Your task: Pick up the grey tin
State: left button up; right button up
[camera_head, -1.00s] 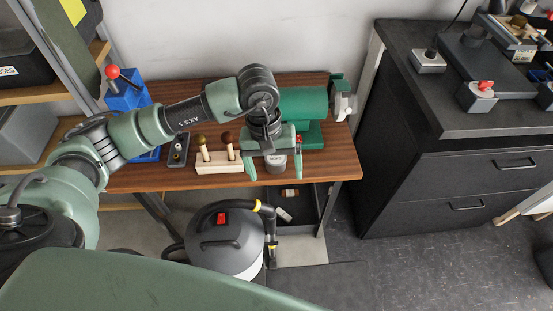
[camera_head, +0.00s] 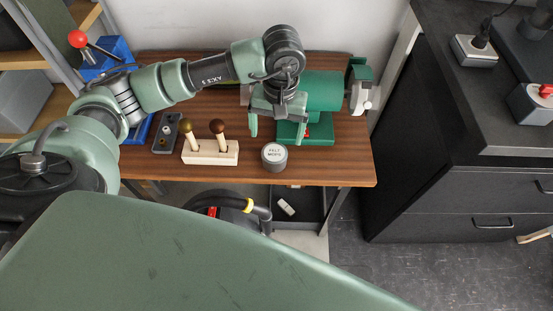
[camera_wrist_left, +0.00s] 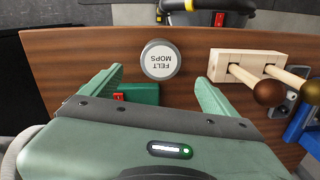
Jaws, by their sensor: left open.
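The grey tin (camera_head: 274,156) stands upright near the front edge of the wooden workbench, its pale lid reading "FELT MOPS". In the left wrist view the tin (camera_wrist_left: 160,60) lies just beyond the fingertips, about midway between them across the picture. My left gripper (camera_head: 277,128) is open and empty, behind the tin in the head view, with its fingers pointing toward the front of the bench. In the left wrist view both fingers of the left gripper (camera_wrist_left: 158,76) are spread wide and apart from the tin. My right gripper is not in view.
A wooden block with two round-topped handles (camera_head: 210,153) stands left of the tin. A dark plate (camera_head: 166,134) lies farther left. A green machine (camera_head: 322,91) stands behind, close to the gripper. Bare bench top (camera_head: 340,163) lies right of the tin.

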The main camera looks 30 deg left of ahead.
aim_at(275, 151)
pick_arm(q)
notch_tip(275, 151, down, 3)
jog(key=shift+w+f+b, duration=0.1)
jog(key=shift+w+b, duration=0.05)
jog(key=shift+b, duration=0.7)
jog(key=f, duration=0.2)
jog(key=f+p, duration=0.1)
jog(key=f, duration=0.4)
jog(key=shift+s+a+f, duration=0.15)
jog(key=shift+s+a, duration=0.05)
jog(key=shift+a, duration=0.05)
jog(key=c, duration=1.5)
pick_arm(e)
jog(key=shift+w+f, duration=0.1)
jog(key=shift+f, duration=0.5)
